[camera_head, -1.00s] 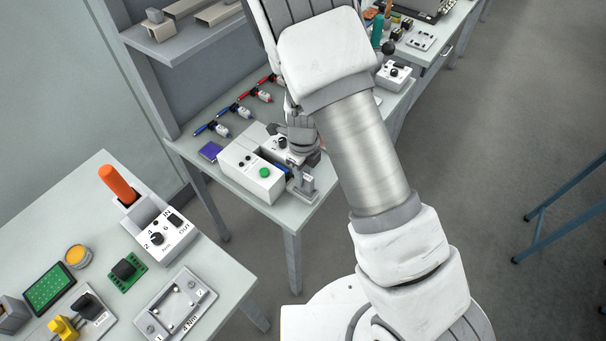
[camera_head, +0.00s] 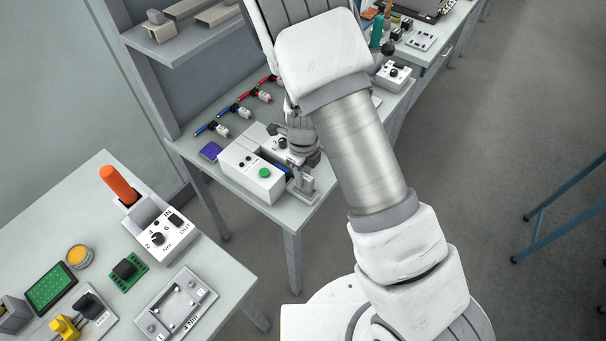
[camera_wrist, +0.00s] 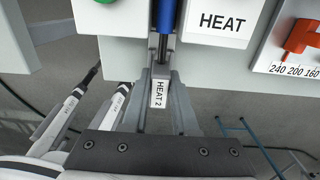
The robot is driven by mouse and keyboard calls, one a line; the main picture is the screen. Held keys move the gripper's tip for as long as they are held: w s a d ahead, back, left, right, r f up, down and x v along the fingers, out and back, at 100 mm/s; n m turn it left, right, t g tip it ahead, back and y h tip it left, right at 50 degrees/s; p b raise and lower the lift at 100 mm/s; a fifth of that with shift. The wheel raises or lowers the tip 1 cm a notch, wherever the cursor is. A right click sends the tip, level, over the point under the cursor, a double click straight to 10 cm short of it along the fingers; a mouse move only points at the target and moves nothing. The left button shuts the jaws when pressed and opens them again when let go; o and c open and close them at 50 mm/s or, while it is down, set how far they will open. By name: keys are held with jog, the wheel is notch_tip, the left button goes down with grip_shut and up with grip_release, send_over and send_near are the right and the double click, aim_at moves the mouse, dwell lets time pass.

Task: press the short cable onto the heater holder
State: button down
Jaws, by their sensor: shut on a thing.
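A blue cable with a white HEAT 2 tag (camera_wrist: 158,94) is between the fingers of my gripper (camera_wrist: 161,76) in the wrist view, and the gripper is shut on it. I take it to be the short cable. Its blue part (camera_wrist: 165,20) runs up beside a white block marked HEAT (camera_wrist: 220,21), which I take to be the heater holder. I cannot tell whether the cable is seated there. In the head view my gripper (camera_head: 297,158) is at the white unit on the far bench, and the arm hides part of it.
A white box with a green button (camera_head: 253,178) stands left of my gripper. Several blue and red cables (camera_head: 212,129) lie behind it. An orange lever with a temperature scale (camera_wrist: 300,38) is to the right in the wrist view. A purple pad (camera_head: 210,151) lies at the bench's left.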

jog(key=shift+f+b, duration=0.95)
jog(key=shift+f, duration=0.35)
jog(key=c, duration=0.6)
grip_release()
notch_tip(320, 180, up, 18)
jog(key=p, duration=0.1)
jog(key=shift+f, duration=0.25)
